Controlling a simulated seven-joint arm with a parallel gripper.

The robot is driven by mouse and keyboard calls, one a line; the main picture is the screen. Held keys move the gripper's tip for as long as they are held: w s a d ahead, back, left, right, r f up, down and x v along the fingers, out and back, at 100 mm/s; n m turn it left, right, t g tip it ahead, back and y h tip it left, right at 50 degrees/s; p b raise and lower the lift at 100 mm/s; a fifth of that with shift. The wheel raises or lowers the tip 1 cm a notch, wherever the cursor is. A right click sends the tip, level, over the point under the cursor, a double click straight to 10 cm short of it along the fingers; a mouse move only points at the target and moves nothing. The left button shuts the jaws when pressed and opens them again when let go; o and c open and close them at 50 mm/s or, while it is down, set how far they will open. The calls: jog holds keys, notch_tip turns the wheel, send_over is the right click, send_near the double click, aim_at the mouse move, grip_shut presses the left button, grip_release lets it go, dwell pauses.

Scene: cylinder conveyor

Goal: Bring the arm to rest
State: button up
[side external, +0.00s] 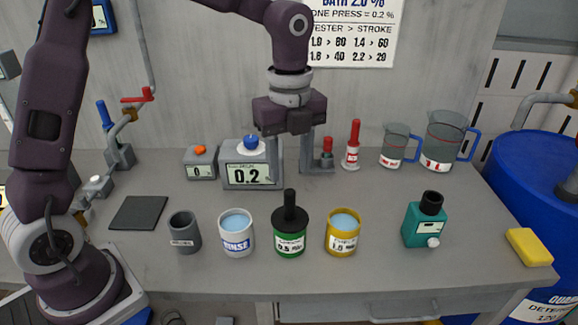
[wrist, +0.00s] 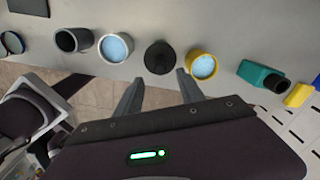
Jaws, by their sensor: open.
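My gripper (side external: 291,172) hangs pointing down over the back part of the grey bench in the side external view, beside the display reading 0.2 (side external: 247,176). Its two fingers are spread with nothing between them. In the wrist view my gripper (wrist: 159,85) also shows empty, its fingers apart below the green pot with a black top (wrist: 160,57). That green pot (side external: 289,240) stands upright on the bench in front of my gripper, apart from it.
A grey cup (side external: 184,236), a white rinse cup (side external: 237,241) and a yellow cup (side external: 342,240) stand near the green pot. A teal bottle (side external: 422,229) and yellow sponge (side external: 529,247) are at right. Measuring jugs (side external: 446,136) stand behind. A dark flat pad (side external: 139,213) lies left.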

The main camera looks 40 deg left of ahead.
jog(key=s+a+r+n+t, duration=0.2)
jog(key=s+r+n, duration=0.1)
jog(key=s+n, duration=0.8)
jog(key=s+a+r+n+t, duration=0.3)
jog(key=s+n, duration=0.8)
jog(key=shift+s+a+r+t, duration=0.15)
jog(key=shift+s+r+t, duration=0.1)
jog(key=shift+r+t, duration=0.1)
